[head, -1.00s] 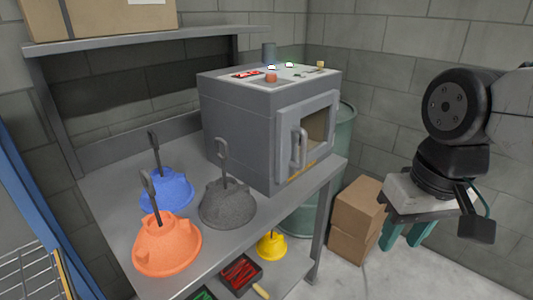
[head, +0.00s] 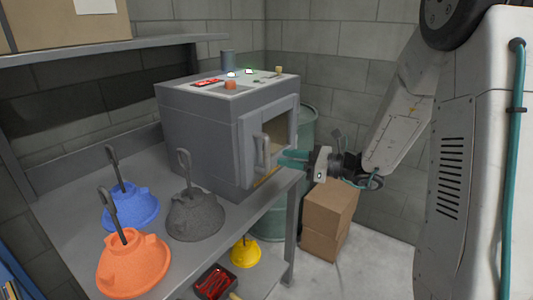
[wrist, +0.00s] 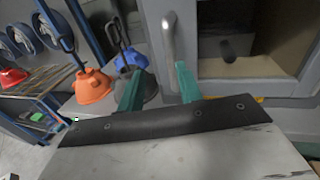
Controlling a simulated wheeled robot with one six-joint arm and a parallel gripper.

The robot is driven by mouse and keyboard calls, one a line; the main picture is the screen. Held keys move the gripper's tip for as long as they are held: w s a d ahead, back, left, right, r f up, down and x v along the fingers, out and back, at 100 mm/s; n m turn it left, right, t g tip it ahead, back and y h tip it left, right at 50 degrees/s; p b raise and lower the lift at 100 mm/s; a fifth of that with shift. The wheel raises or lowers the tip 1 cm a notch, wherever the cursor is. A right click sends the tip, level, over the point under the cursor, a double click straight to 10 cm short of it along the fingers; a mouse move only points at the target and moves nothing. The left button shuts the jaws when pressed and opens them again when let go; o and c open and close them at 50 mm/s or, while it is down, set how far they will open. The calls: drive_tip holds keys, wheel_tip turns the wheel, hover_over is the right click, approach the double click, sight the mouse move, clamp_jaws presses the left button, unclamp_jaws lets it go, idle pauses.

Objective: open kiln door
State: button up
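The grey kiln (head: 195,135) stands on a grey workbench with its framed, windowed door (head: 250,155) closed. A vertical bar handle (head: 262,152) sits on the door's left side. My gripper (head: 285,159) is just right of the handle in the head view, its teal fingers pointing towards it. In the wrist view my gripper (wrist: 157,88) has its two fingers apart with nothing between them. The handle (wrist: 170,40) shows just beyond the fingertips there, nearer the right finger. Whether a finger touches the handle I cannot tell.
Orange (head: 134,262), blue (head: 130,207) and grey (head: 196,216) hoods with upright hooks stand on the workbench (head: 70,218) left of the kiln. Cardboard boxes (head: 328,212) and a green drum (head: 304,130) stand to the right. A shelf (head: 110,47) runs above.

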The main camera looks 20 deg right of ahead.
sight(267, 168)
drive_tip(key=shift+m+t, duration=0.4)
drive_tip(key=shift+m, duration=0.1)
drive_tip(key=x, duration=0.5)
drive_tip(key=w+d+x, duration=0.1)
drive_tip(key=x, duration=0.1)
drive_tip(key=shift+w+a+f, duration=0.2)
drive_tip(key=shift+f, duration=0.15)
clamp_jaws()
